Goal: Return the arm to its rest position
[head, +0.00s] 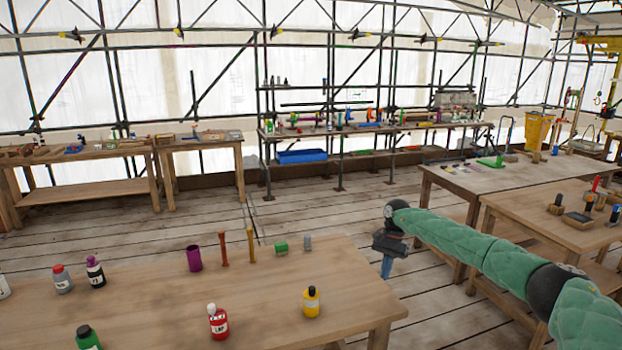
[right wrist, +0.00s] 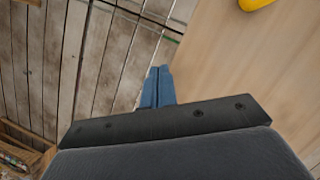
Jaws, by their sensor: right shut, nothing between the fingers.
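My right arm, in a green padded sleeve, comes in from the right in the head view. My right gripper (head: 387,266) points down over the gap just right of the near table's right edge. Its blue fingers are together and empty, as the right wrist view (right wrist: 157,88) also shows. The near wooden table (head: 150,300) is beside it, with its edge running close to the fingers in the right wrist view. My left gripper is not in the head view.
On the near table stand a yellow bottle (head: 311,302), a red bottle (head: 217,322), a purple cup (head: 194,258) and two orange-brown posts. Another table (head: 480,185) stands behind my right arm. The plank floor (head: 310,210) between the tables is open. Scaffolding and shelves line the back.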

